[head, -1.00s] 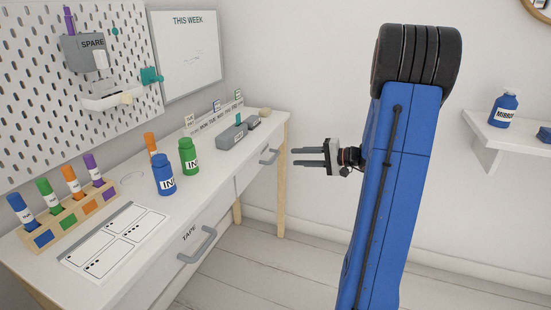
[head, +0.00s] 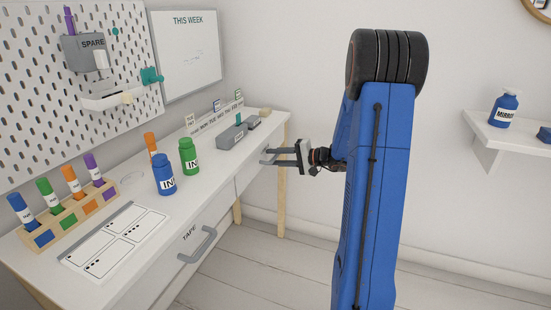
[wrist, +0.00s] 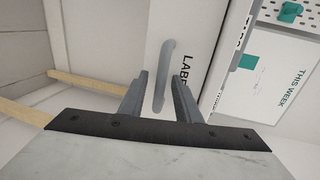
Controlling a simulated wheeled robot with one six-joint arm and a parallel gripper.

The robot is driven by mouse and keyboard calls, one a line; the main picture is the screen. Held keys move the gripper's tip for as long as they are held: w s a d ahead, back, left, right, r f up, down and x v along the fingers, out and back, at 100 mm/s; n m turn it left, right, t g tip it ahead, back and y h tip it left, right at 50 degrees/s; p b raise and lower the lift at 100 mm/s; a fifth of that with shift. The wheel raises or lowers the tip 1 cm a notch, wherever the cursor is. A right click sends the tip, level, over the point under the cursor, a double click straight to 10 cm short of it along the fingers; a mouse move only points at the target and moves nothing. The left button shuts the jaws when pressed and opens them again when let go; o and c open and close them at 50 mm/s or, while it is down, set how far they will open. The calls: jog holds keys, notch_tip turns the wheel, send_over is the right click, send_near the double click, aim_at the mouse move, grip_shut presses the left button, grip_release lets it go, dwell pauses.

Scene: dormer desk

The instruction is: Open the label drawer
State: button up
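The label drawer (wrist: 183,30) is the far drawer of the white desk, with "LABE..." lettering showing in the wrist view. It looks shut, flush with the desk front. Its grey bar handle (wrist: 163,75) lies between my gripper's two fingers in the wrist view, with gaps on both sides. My gripper (wrist: 158,82) is open. In the head view my gripper (head: 265,156) reaches the desk's far front, its fingers overlapping the handle, which is mostly hidden there. I cannot tell whether a finger touches the drawer face.
The near drawer has a grey handle (head: 198,245) and a TAPE label. On the desk (head: 135,225) stand a blue bottle (head: 163,175), a green bottle (head: 188,156) and a marker rack (head: 72,217). A wall shelf (head: 500,130) is at right. The floor before the desk is clear.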

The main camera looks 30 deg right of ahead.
jog(key=shift+c, duration=0.2)
grip_shut()
jog(key=f+v, duration=0.2)
jog(key=v, duration=0.8)
jog(key=f+v, duration=0.2)
jog(key=v, duration=0.8)
jog(key=shift+s+d, duration=0.4)
jog(key=shift+s, duration=0.2)
jog(key=shift+f, duration=0.15)
jog(key=shift+o, duration=0.2)
grip_release()
jog(key=v, duration=1.7)
jog(key=shift+s, duration=0.2)
jog(key=shift+d, duration=0.15)
